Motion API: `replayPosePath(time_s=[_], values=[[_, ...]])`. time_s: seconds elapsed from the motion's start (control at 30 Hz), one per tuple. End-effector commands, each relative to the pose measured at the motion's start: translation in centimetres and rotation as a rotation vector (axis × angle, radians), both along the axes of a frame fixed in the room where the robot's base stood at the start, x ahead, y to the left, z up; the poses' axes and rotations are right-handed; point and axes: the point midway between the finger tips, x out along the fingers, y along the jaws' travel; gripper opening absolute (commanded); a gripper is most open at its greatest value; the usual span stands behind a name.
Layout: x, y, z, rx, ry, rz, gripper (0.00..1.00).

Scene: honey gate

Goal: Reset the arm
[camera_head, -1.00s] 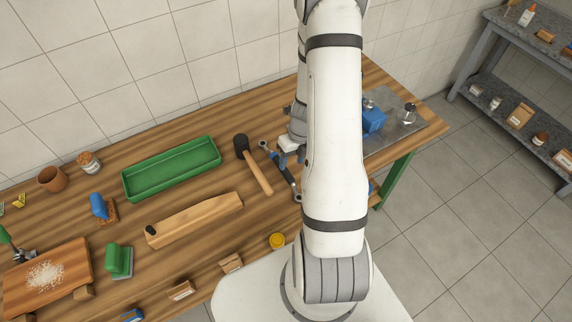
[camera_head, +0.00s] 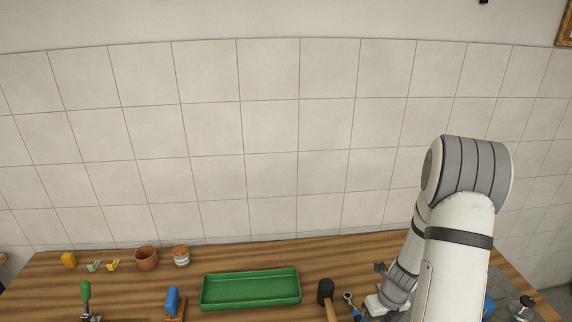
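My arm (camera_head: 455,225) stands at the right of the head view, bent at a grey-banded joint, with its wrist folded down at its left side. My gripper (camera_head: 374,304) shows only as a small pale part below the grey wrist, low over the workbench (camera_head: 230,255). Its fingers are too small and hidden to tell whether they are open or shut. I see nothing clearly held.
A green tray (camera_head: 250,289) lies mid-bench. A black-headed mallet (camera_head: 326,292) and a wrench (camera_head: 349,299) lie close left of my gripper. A clay pot (camera_head: 146,258), a jar (camera_head: 181,256) and a blue-handled tool (camera_head: 172,301) stand left. A tiled wall (camera_head: 270,130) rises behind.

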Motion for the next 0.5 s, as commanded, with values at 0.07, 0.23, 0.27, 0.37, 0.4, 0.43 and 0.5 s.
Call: replayPosePath(time_s=[0.07,0.23,0.27,0.37,0.4,0.43,0.5], values=[[0.6,0.9,1.9,-0.014,-0.054,0.163,0.49],[0.7,3.8,7.3,-0.059,-0.183,0.654,0.49],[0.5,4.3,8.2,-0.069,-0.204,0.745,0.49],[-0.2,6.0,11.0,-0.109,-0.268,1.043,0.49],[-0.7,6.6,12.1,-0.127,-0.29,1.161,0.49],[-1.1,7.1,12.9,-0.141,-0.306,1.251,0.49],[-2.1,8.2,14.6,-0.176,-0.339,1.457,0.49]])
